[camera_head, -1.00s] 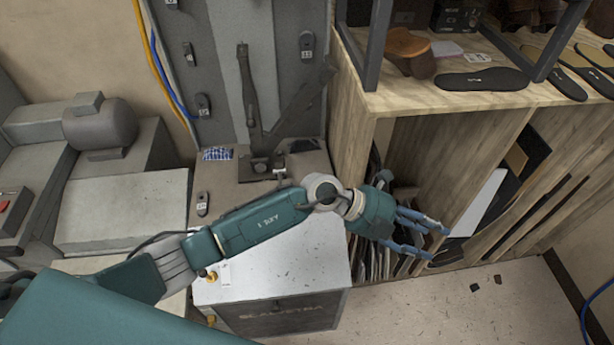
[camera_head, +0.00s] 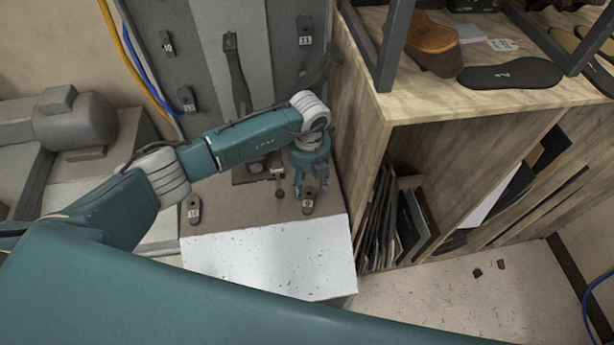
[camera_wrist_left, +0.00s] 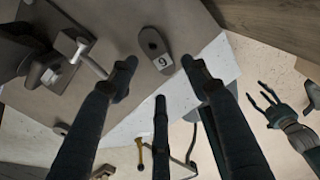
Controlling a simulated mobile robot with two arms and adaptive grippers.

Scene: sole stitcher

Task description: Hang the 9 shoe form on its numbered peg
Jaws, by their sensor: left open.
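The 9 shoe form (camera_head: 308,205) is a small dark sole-shaped piece with a white number tag. It lies on the brown ledge behind the white-topped box. In the left wrist view the form (camera_wrist_left: 153,42) shows its hole and the 9 tag, just beyond my fingertips. My left gripper (camera_head: 311,184) points down over it, fingers spread, with no grip on it; it also shows in the left wrist view (camera_wrist_left: 158,78). My right gripper (camera_wrist_left: 262,103) shows only in the left wrist view, fingers spread and empty. Tagged forms hang on the grey panel (camera_head: 278,25), including one tagged 11 (camera_head: 305,30).
Another tagged form (camera_head: 194,209) lies at the ledge's left. A dark metal lever (camera_head: 237,75) stands behind my left arm, with a small knobbed fitting (camera_head: 279,180) close left of my gripper. A wooden shelf unit (camera_head: 480,110) stands close on the right.

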